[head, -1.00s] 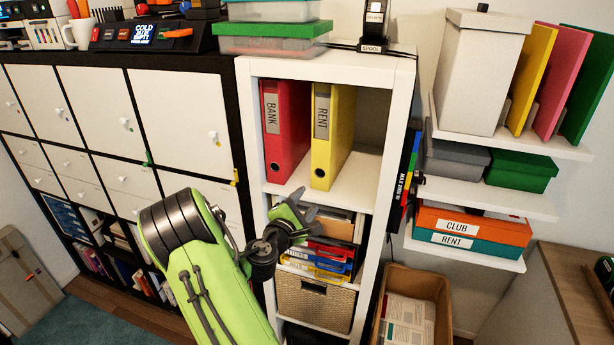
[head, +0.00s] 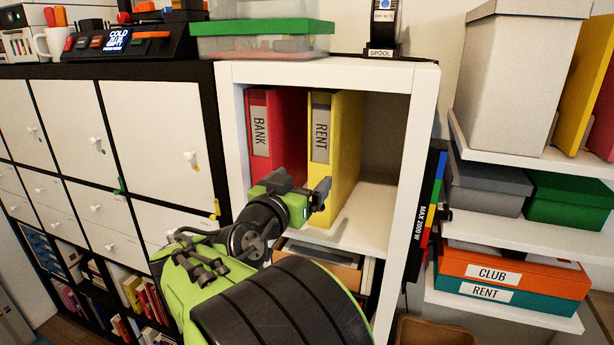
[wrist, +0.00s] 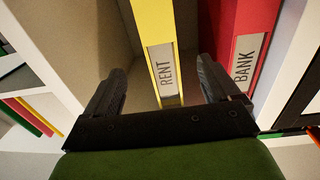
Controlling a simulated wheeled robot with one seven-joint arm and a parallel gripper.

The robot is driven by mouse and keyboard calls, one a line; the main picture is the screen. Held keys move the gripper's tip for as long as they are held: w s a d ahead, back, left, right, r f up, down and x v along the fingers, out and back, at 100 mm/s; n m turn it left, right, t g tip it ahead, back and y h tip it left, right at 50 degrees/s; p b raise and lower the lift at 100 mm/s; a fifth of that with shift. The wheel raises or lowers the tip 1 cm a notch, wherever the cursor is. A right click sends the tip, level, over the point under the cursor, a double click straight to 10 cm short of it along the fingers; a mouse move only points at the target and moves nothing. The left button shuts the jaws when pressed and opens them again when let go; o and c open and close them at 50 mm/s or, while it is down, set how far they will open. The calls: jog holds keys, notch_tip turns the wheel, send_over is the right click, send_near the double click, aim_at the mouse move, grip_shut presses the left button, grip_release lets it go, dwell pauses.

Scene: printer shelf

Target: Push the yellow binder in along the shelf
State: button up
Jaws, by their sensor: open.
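The yellow binder (head: 347,130) stands upright in the top compartment of the white shelf (head: 424,130), its spine with the RENT label facing out. The red binder (head: 258,165) labelled BANK stands beside it on the left. My gripper (head: 300,186) is open and empty in front of the lower part of the two binders, and hides part of their lower fronts. In the wrist view the yellow binder (wrist: 155,35) lies between the two spread fingers of my gripper (wrist: 162,75), with the red binder (wrist: 258,40) at the right. I cannot tell whether a finger touches the yellow binder.
The compartment has free room (head: 385,150) to the right of the yellow binder. A green-lidded box (head: 262,38) and a spool stand (head: 383,28) sit on top of the shelf. A black-framed cabinet (head: 165,130) is at the left, and wall shelves with boxes (head: 487,270) are at the right.

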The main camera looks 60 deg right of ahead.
aim_at(327, 155)
jog(key=d+p, duration=0.1)
jog(key=d, duration=0.4)
jog(key=w+d+p, duration=0.1)
jog(key=d, duration=0.4)
jog(key=d+p, duration=0.2)
jog(key=d, duration=0.3)
jog(key=shift+w+d, duration=0.15)
jog(key=shift+w, duration=0.15)
jog(key=c, duration=1.4)
